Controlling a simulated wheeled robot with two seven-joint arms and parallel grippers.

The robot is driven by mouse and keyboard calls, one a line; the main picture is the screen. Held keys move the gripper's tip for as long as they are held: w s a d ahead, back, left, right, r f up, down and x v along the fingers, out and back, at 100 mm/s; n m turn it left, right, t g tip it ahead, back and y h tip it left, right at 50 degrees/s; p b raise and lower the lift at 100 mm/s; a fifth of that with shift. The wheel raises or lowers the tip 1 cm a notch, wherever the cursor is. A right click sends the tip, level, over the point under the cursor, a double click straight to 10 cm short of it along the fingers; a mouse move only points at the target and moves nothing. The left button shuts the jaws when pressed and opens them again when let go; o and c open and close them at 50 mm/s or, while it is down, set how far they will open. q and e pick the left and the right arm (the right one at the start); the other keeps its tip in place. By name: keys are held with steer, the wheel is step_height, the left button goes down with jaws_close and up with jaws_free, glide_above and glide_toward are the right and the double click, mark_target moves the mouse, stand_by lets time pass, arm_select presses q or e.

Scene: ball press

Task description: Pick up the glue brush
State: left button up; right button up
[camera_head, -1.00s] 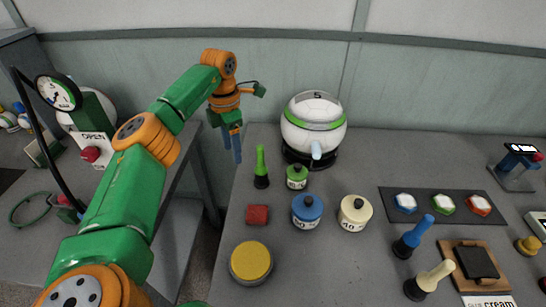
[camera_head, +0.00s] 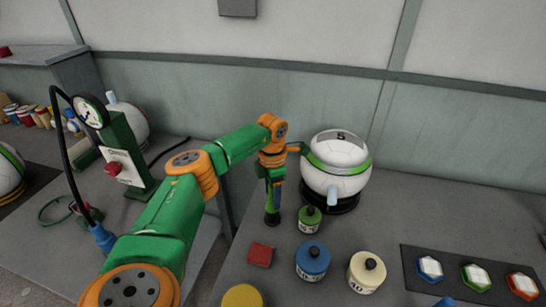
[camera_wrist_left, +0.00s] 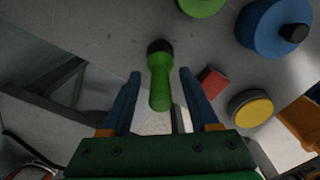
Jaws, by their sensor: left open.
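A green glue brush with a black base (camera_head: 272,219) stands upright on the table, left of the small green jar (camera_head: 309,220). My left gripper (camera_head: 273,196) is right over it and hides most of its handle in the head view. In the left wrist view the green brush (camera_wrist_left: 159,82) lies between the two blue fingers of my left gripper (camera_wrist_left: 164,74), with a gap on each side. The fingers are apart and hold nothing. Only a blue tip, likely of the blue brush (camera_head: 445,302), shows at the bottom edge. My right gripper is not in view.
A white ball with a green band (camera_head: 336,165) stands on a black ring behind the jars. A red block (camera_head: 260,254), a blue jar (camera_head: 313,261), a cream jar (camera_head: 366,273) and a yellow disc (camera_head: 242,297) stand nearer. A gauge press (camera_head: 118,150) is on the left table.

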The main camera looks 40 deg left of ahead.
arm_select(q)
steer(key=shift+s, duration=0.1)
jaws_close()
steer(key=shift+r, duration=0.1)
